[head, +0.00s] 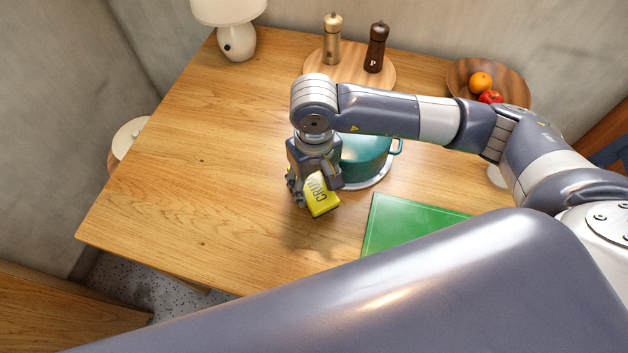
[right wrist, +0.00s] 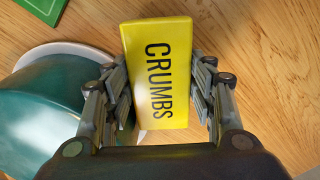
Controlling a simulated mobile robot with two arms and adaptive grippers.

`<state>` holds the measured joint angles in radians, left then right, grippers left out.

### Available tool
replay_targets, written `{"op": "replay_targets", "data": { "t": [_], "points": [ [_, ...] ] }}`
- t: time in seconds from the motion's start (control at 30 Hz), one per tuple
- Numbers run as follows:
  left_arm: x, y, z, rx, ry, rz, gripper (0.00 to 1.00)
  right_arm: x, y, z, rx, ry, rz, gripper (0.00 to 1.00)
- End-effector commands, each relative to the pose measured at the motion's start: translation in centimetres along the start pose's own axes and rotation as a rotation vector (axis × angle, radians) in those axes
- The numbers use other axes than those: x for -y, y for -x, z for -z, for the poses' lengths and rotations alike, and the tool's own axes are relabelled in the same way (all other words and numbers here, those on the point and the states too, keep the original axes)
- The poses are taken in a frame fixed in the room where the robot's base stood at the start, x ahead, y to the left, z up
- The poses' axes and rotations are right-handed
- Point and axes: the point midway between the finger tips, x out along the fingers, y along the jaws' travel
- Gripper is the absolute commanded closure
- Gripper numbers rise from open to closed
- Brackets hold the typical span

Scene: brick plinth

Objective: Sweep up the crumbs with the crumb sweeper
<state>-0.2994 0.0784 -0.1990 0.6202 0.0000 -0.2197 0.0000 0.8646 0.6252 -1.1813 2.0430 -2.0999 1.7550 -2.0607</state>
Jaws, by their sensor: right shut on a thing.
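The crumb sweeper (head: 321,197) is a yellow block with the dark word "CRUMBS" on its face. My right gripper (head: 311,190) is shut on it over the wooden table (head: 215,150), just left of the teal pot. In the right wrist view the sweeper (right wrist: 158,75) sits upright between both fingers of the gripper (right wrist: 160,88). A soft shadow lies on the table near it; I cannot tell whether its lower edge touches the wood. I cannot make out any crumbs on the table. My left gripper is out of view.
The teal pot (head: 365,160) stands close beside the right gripper. A green board (head: 405,228) lies in front. A round board (head: 345,70) with two mills, a fruit bowl (head: 520,85) and a lamp (head: 237,40) stand farther back. The table's left part is clear.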

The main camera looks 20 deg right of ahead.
Motion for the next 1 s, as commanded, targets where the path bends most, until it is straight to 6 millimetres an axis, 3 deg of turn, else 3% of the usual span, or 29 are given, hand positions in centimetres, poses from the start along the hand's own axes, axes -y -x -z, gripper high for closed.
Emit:
{"op": "replay_targets", "data": {
  "t": [0.73, 1.0],
  "points": [
    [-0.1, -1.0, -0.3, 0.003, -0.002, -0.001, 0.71, 0.0, -0.7, 0.0, -0.001, 0.001, 0.0, 0.68],
    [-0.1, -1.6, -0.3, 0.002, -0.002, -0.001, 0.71, 1.4, -0.7, -1.4, -0.002, 0.005, 0.001, 0.68]
  ]
}}
